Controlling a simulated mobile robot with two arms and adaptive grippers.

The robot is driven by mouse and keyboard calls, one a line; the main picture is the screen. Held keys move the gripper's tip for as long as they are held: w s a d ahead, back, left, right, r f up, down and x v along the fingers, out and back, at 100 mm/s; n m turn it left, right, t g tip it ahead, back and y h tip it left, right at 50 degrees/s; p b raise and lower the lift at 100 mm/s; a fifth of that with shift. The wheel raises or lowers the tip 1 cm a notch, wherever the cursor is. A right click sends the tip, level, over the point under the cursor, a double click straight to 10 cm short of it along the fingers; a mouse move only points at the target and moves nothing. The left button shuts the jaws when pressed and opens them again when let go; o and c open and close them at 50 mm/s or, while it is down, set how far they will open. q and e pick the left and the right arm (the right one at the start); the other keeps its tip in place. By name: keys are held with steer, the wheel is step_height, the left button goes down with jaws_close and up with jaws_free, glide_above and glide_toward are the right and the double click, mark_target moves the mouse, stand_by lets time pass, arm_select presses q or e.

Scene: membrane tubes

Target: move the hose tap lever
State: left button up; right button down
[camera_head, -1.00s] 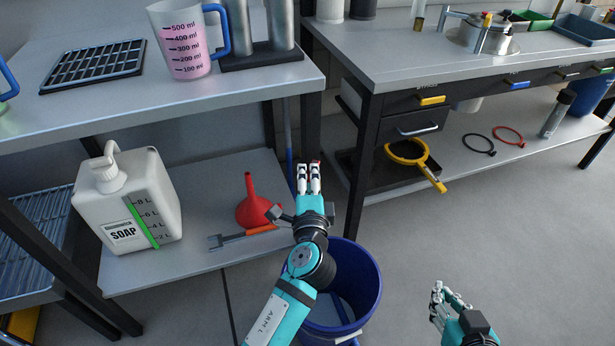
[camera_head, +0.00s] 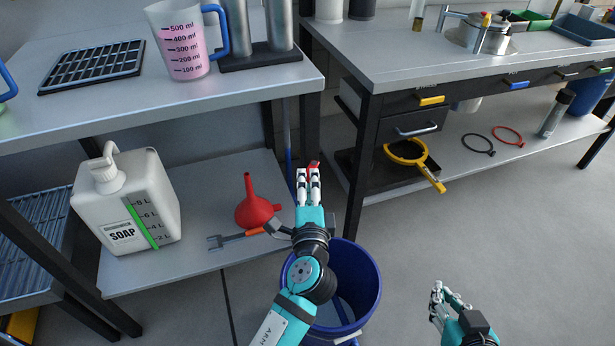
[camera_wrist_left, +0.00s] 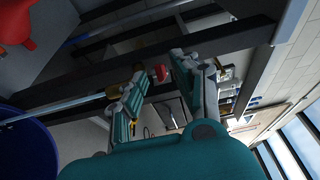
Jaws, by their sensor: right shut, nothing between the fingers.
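A small red part, seemingly the tap lever (camera_head: 316,163), shows at the fingertips of my left gripper (camera_head: 308,173), beside the dark table leg. I cannot tell whether a finger touches the lever. The rest of the tap is hidden behind the gripper in the head view. My right gripper (camera_head: 440,293) is shut and empty at lower right, over the floor.
A blue bucket (camera_head: 368,285) stands under my left arm. A red funnel (camera_head: 257,208) and a white soap canister (camera_head: 125,200) are on the low shelf at left. Table legs flank the left gripper. A yellow ring-shaped tool (camera_head: 408,152) lies to the right. The floor at right is clear.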

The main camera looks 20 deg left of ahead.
arm_select(q)
steer(key=v, duration=0.9)
steer(key=shift+s, duration=0.25)
